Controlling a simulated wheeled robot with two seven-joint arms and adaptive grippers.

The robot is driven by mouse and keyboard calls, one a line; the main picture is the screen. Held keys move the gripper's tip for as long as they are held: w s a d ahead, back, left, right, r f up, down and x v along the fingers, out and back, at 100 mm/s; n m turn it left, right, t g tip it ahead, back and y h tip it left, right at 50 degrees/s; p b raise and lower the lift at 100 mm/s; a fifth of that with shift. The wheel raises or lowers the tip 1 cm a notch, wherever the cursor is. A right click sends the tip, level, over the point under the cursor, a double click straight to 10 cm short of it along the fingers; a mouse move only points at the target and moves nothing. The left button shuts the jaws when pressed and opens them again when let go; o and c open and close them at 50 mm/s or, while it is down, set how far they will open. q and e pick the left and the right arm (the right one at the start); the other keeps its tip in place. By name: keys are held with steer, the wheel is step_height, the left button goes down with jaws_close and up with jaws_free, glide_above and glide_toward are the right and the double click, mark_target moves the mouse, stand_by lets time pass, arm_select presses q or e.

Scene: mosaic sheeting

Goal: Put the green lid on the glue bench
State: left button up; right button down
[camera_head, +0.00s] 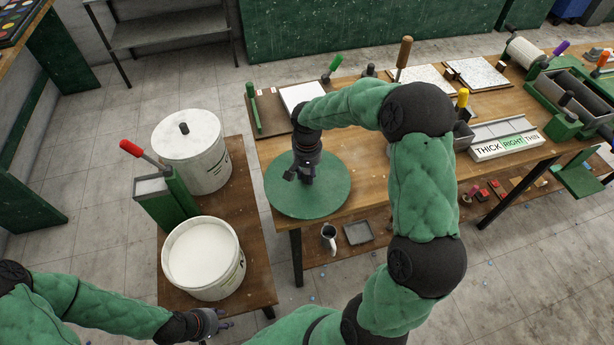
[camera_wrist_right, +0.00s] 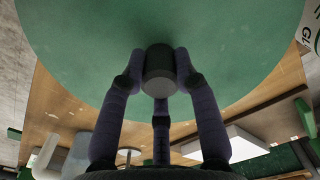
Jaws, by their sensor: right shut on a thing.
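The green lid (camera_head: 335,190) is a flat round disc with a dark knob (camera_wrist_right: 159,68). My right gripper (camera_head: 306,176) is shut on the knob, with its fingers around it in the right wrist view. In the head view the lid overlaps the left end of the long wooden table; I cannot tell whether it touches the top. The glue bench (camera_head: 256,240), a low wooden bench, stands to its left. It bears an open white bucket (camera_head: 203,255) and a lidded white bucket (camera_head: 190,150). My left gripper (camera_head: 212,323) is low beside the bench's front; its finger opening is unclear.
A green holder (camera_head: 170,203) with a red-handled tool stands at the bench's left. The long table (camera_head: 350,155) carries boards, tools and a THICK/RIGHT/THIN gauge (camera_head: 502,143). A mug (camera_head: 328,238) and a grey tray (camera_head: 358,232) sit on its lower shelf.

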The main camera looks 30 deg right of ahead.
mark_target(307, 171)
steer(key=shift+w+f, duration=0.1)
steer(key=shift+f, duration=0.7)
steer(key=shift+r, duration=0.1)
steer(key=c, duration=0.9)
jaws_free()
steer(key=shift+r, duration=0.1)
step_height(307, 171, up, 12)
steer(key=shift+f+p, duration=0.1)
steer(key=shift+p, duration=0.9)
